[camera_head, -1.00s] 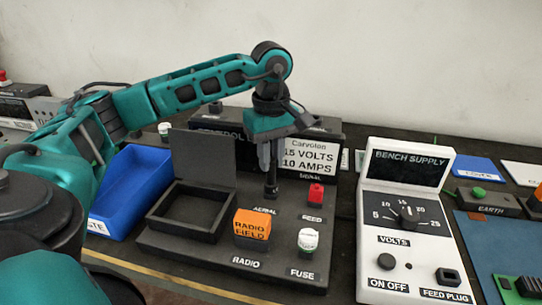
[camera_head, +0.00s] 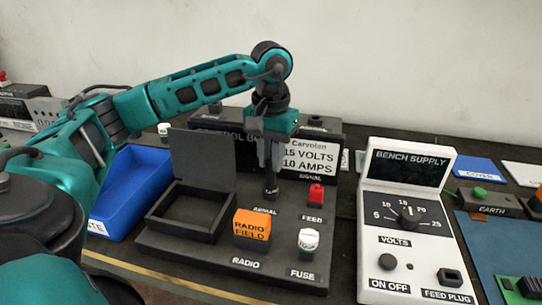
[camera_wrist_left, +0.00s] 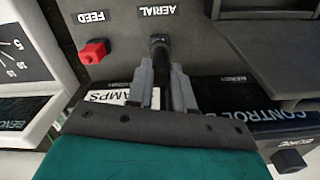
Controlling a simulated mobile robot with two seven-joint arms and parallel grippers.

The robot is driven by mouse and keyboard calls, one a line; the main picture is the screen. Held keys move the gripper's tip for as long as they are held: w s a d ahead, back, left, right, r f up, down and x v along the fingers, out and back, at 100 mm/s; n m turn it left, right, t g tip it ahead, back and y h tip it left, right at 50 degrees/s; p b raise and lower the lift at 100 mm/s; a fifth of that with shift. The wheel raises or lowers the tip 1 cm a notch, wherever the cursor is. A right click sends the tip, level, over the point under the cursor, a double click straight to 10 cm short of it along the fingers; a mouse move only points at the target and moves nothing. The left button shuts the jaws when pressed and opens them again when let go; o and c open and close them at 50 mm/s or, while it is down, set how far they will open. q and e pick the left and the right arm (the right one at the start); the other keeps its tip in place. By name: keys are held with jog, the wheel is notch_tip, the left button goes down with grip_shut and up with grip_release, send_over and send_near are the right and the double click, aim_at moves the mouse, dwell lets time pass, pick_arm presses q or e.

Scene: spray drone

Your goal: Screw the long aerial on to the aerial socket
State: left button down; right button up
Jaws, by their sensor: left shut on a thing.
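My left gripper (camera_head: 270,160) points straight down over the dark control board and is shut on the long aerial (camera_head: 270,184), a thin black rod. The aerial stands upright at the AERIAL label, its lower end at the aerial socket (camera_head: 270,195). In the left wrist view the gripper fingers (camera_wrist_left: 162,92) close around the black aerial (camera_wrist_left: 160,50), and its tip meets the board just by the AERIAL label. The socket is mostly hidden under the aerial, so I cannot tell how far it is seated. My right gripper is not in view.
A red feed plug (camera_head: 316,194) stands right of the aerial. The orange radio field block (camera_head: 252,227) and white fuse (camera_head: 308,241) are in front. An open black box (camera_head: 186,222) is left, beside a blue bin (camera_head: 125,200). The bench supply (camera_head: 420,265) stands right.

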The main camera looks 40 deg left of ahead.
pick_arm(q)
jog(key=m, duration=0.5)
jog(key=shift+m, duration=0.3)
jog(key=c, duration=0.9)
grip_release()
notch_tip(320, 180, up, 13)
jog(key=p, duration=0.3)
jog(key=shift+f, duration=0.1)
